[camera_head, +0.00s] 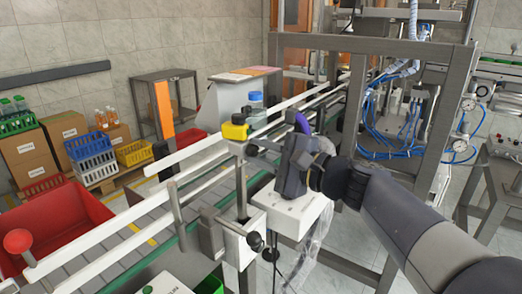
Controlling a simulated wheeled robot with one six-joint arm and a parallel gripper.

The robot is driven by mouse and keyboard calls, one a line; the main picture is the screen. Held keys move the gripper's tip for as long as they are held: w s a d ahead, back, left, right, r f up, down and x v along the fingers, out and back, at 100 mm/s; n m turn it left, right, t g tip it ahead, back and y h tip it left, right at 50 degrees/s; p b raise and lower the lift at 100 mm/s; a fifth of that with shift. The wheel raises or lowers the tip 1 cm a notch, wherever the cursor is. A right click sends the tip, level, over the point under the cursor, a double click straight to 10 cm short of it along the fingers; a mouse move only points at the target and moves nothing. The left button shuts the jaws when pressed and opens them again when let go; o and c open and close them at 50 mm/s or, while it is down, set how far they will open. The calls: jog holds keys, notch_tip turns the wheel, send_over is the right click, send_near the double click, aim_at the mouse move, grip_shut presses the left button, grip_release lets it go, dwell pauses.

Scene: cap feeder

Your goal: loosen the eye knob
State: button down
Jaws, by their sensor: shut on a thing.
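The eye (235,129) is a yellow and black sensor head on top of a thin upright grey post beside the conveyor rail. The eye knob (251,150) is a small dark knob at the right side of the post, just below the sensor head. My gripper (264,146) reaches in from the right and points left. Its fingers are shut on the knob, as far as this small view shows. The fingertips are dark against the knob, so the exact contact and the turn of the knob cannot be made out.
White guide rails (160,212) run diagonally along the conveyor. A lower black knob (254,241) sits on a white bracket. A grey machine frame (350,110) stands close behind my arm. A red bin (75,225) is at left.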

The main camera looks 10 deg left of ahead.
jog(key=shift+m, duration=0.5)
jog(key=c, duration=1.2)
grip_release()
jog(key=shift+d, duration=0.1)
jog(key=v, duration=1)
jog(key=shift+s+d, duration=0.2)
jog(key=shift+d, duration=0.1)
jog(key=shift+a, duration=0.1)
jog(key=x, duration=1)
jog(key=shift+w+a, duration=0.2)
jog(key=shift+a, duration=0.1)
